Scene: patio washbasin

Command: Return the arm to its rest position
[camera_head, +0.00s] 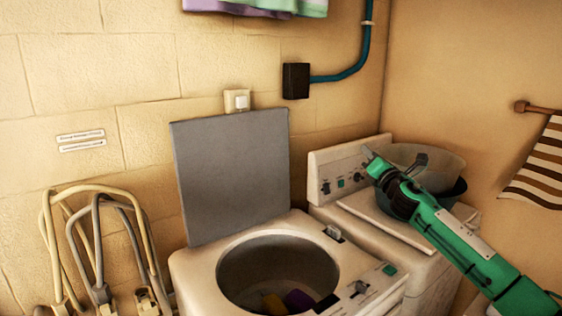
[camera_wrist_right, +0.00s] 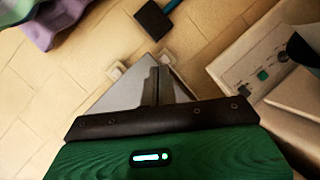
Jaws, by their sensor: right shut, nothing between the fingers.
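My right arm (camera_head: 470,250), green with black joints, reaches in from the lower right in the head view. My right gripper (camera_head: 395,165) is raised in front of the second machine and the basins, shut and empty. In the right wrist view the gripper fingers (camera_wrist_right: 156,85) stand together with the wall and the grey lid behind them. My left gripper is not in view.
An open-topped washing machine (camera_head: 200,270) holds cloths inside, its grey lid (camera_head: 230,175) raised. A second white machine (camera_head: 345,165) carries basins (camera_head: 440,165). Hoses (camera_head: 100,240) hang at left. A striped towel (camera_head: 540,165) hangs at right.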

